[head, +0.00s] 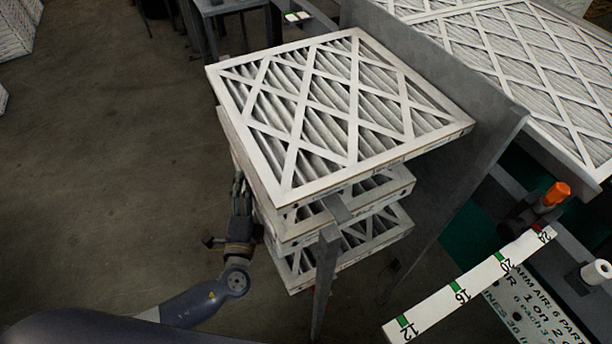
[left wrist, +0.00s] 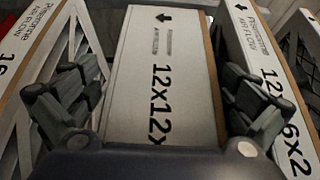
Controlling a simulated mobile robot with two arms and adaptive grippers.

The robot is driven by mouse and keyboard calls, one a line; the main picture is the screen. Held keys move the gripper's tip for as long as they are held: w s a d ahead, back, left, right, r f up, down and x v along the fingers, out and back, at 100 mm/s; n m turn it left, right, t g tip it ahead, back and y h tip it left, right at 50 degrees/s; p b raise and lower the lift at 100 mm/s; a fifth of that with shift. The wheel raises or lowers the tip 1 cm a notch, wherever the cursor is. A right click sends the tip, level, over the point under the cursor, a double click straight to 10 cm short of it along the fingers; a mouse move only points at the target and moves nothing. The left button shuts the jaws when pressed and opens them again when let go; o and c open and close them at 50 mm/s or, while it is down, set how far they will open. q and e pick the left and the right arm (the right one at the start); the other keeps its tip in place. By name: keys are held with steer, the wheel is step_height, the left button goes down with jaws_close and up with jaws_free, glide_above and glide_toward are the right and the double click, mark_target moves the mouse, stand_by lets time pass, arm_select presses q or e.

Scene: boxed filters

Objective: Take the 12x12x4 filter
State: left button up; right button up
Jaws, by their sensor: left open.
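In the left wrist view a white filter edge printed "12x12x" (left wrist: 160,60) fills the middle, the rest of its label cut off. My left gripper (left wrist: 160,100) is open, with one finger on each side of this edge. I cannot tell whether the fingers touch it. In the head view the left gripper (head: 239,190) is at the left side of a stack of white pleated filters. The large top filter (head: 345,105) overhangs the lower ones, and I cannot tell there which is the 12x12 one. My right gripper is not in view.
Neighbouring filters flank the middle one, one labelled "12x_6x2" (left wrist: 245,50) on the right. A grey rack post (head: 325,285) and grey panel (head: 465,110) border the stack. A white ruler strip (head: 470,285) lies at lower right. The floor left of the stack is clear.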

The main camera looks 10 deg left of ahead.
arm_select(q)
steer(key=c, duration=1.2)
steer(key=shift+c, duration=0.2)
steer(key=shift+r, duration=0.1)
